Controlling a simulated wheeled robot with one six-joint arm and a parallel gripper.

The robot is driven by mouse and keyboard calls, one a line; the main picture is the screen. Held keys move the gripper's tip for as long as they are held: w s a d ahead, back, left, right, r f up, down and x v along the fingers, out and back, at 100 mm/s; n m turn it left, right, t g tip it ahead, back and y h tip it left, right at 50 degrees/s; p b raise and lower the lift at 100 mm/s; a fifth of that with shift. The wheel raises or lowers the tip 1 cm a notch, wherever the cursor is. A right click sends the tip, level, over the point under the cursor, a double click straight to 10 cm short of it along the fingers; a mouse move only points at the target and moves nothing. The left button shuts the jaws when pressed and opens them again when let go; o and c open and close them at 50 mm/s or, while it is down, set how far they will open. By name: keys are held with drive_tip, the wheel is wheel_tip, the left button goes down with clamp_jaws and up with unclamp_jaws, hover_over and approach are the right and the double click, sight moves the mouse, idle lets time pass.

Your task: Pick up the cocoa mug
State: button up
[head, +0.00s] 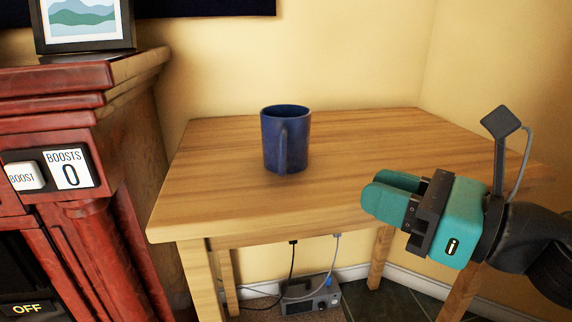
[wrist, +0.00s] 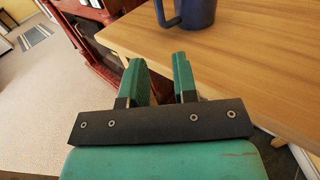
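The dark blue mug (head: 285,140) stands upright on the wooden table (head: 400,140), with its handle facing my head camera. In the wrist view the mug (wrist: 197,12) is cut off by the top edge, with its handle towards the left. I cannot see inside it. My teal gripper (head: 377,191) is at the table's front right edge, to the right of the mug and nearer to me, apart from it. In the wrist view the fingers of my gripper (wrist: 160,75) have an empty gap between them.
A red fireplace-like cabinet (head: 95,130) with a "BOOSTS 0" panel (head: 68,170) stands left of the table. A framed picture (head: 85,22) rests on top of it. A grey device with cables (head: 312,296) is under the table. The tabletop around the mug is clear.

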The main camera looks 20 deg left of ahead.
sight(285, 158)
drive_tip(key=p+x, duration=0.9)
drive_tip(key=x, duration=0.2)
drive_tip(key=shift+a, duration=0.25)
drive_tip(key=shift+p+x, duration=0.8)
drive_tip(key=shift+x, duration=2.05)
clamp_jaws()
